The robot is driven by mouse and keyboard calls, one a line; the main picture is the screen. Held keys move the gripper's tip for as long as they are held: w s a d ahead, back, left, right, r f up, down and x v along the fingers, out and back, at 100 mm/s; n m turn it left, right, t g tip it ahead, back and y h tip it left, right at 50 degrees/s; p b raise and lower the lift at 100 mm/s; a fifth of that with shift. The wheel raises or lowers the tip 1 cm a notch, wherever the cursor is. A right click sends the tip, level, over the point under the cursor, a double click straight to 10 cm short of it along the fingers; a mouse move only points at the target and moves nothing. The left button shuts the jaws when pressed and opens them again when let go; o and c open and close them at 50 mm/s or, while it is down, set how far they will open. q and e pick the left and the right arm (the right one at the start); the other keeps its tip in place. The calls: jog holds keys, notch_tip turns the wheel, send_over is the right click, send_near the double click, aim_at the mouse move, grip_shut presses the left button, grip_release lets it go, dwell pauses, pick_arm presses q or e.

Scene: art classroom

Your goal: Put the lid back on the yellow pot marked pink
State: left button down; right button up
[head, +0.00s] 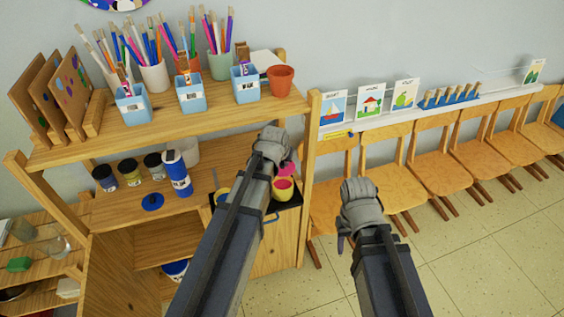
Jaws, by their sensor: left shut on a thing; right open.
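The yellow pot (276,193) stands on a dark tray (291,204) on the middle shelf, with pink showing at its open top. My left gripper (272,150) is above the pot, shut on a pink lid (288,169). The lid is mostly hidden by the gripper and shows just above the pot; I cannot tell whether they touch. My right gripper (360,204) is open and empty, in front of the chairs to the right of the shelf. Its fingertips are hard to make out.
Dark-lidded jars (130,172), a blue-and-white bottle (177,174) and a blue lid (152,201) stand left on the same shelf. A shelf post (308,180) rises just right of the pot. Brush cups and a terracotta pot (280,80) line the top shelf.

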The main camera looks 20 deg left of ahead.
pick_arm(q)
jog(key=shift+f, duration=0.15)
notch_tip(320, 180, down, 6)
jog(key=b, duration=0.6)
jog(key=shift+f+b, duration=0.2)
jog(key=shift+b, duration=0.1)
dwell(1.7)
jog(key=shift+c, duration=1.4)
grip_release()
jog(key=shift+r, duration=0.1)
jog(key=shift+r+p, duration=3.45)
jog(key=shift+p, duration=0.1)
